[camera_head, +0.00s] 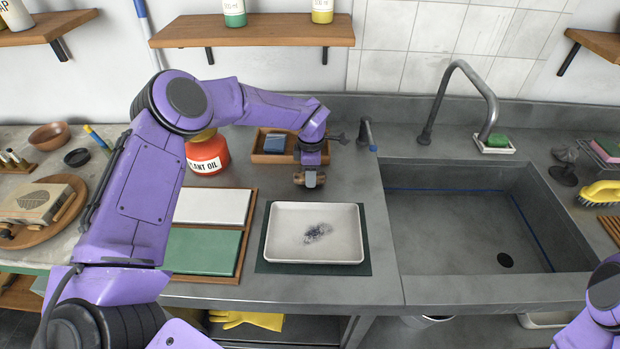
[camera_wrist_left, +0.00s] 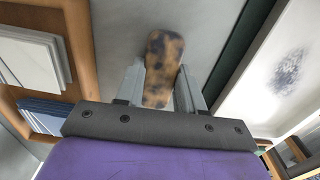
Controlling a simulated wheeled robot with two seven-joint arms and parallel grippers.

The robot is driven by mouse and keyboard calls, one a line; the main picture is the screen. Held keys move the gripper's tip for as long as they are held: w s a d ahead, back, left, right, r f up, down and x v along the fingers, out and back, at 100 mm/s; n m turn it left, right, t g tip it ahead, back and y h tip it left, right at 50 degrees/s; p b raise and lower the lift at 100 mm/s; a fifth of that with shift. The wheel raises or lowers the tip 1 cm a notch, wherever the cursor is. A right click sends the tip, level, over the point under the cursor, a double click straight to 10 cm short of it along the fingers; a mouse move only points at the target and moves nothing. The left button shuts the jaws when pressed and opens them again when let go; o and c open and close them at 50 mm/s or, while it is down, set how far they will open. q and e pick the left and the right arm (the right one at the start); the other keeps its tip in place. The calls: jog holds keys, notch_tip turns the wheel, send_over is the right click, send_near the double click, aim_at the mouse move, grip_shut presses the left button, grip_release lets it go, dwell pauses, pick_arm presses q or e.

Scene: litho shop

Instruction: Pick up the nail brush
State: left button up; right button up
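The nail brush, a rounded piece with a mottled brown and black back, shows in the left wrist view (camera_wrist_left: 163,68) between my two fingers. In the head view my left gripper (camera_head: 311,180) points down over the grey counter, behind the white tray. The brush shows there only as a small brown patch at the fingertips. In the wrist view the fingers lie against both sides of the brush. Its bristles are hidden, and I cannot tell whether it touches the counter. My right gripper is out of view.
A white tray (camera_head: 285,248) with a dark smudge lies on a dark green mat. A wooden tray (camera_head: 257,157) with blue pieces stands behind. A red oil bottle (camera_head: 207,155) and white and green slabs (camera_head: 203,251) are to the left. The sink (camera_head: 480,220) is right.

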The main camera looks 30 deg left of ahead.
pick_arm(q)
jog(key=shift+r+b, duration=0.35)
jog(key=shift+b, duration=0.1)
jog(key=r+b, duration=0.2)
jog(key=r, duration=0.1)
jog(key=shift+s+d+r, duration=0.1)
jog(key=shift+s+d, duration=0.1)
jog(key=shift+d, duration=0.15)
jog(key=s+d+r+b, duration=0.4)
jog(key=s+d+r, duration=0.4)
jog(key=d+r, duration=0.1)
jog(key=shift+d, duration=0.7)
